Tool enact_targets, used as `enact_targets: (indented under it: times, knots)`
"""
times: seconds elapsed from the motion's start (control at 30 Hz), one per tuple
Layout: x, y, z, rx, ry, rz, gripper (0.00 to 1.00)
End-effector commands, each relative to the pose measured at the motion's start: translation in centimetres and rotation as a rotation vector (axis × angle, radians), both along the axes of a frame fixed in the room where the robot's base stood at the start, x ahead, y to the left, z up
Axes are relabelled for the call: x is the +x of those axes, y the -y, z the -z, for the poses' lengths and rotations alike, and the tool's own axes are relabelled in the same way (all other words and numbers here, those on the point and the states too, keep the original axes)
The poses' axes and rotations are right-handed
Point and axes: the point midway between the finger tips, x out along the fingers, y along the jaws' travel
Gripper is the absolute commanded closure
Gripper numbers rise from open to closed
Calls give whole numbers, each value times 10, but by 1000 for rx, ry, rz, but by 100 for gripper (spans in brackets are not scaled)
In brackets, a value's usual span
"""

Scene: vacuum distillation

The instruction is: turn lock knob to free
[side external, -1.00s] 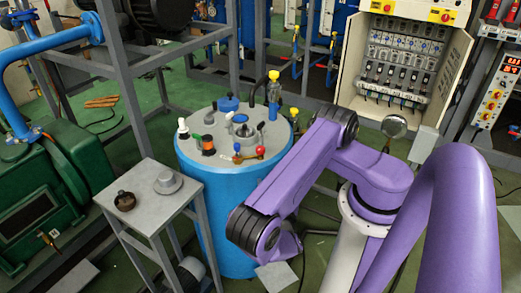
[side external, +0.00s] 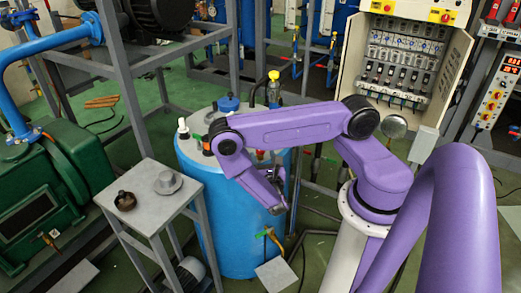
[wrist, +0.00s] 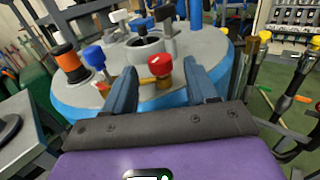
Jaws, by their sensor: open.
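The blue tank (side external: 215,236) has a grey top carrying several knobs and fittings. In the wrist view, a red knob (wrist: 160,65) on a brass stem shows between my fingers, beyond them. A grey round fitting (wrist: 145,46) sits behind the red knob. Which one is the lock knob I cannot tell. My gripper (wrist: 161,70) is open and empty; it also shows at the tank's right side in the side view (side external: 279,180). My arm hides much of the tank top there.
A brass valve (side external: 266,232) juts from the tank's lower right. An open electrical cabinet (side external: 405,60) stands behind.

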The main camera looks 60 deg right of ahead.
Motion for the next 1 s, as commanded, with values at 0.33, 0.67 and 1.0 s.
enact_targets:
  times: [0.33, 0.67, 1.0]
  knots:
    - [27, 32, 0, 1, 2, 3, 43]
    - [32, 36, -1, -1, 2, -1, 43]
    - [31, 36, 0, -2, 1, -1, 92]
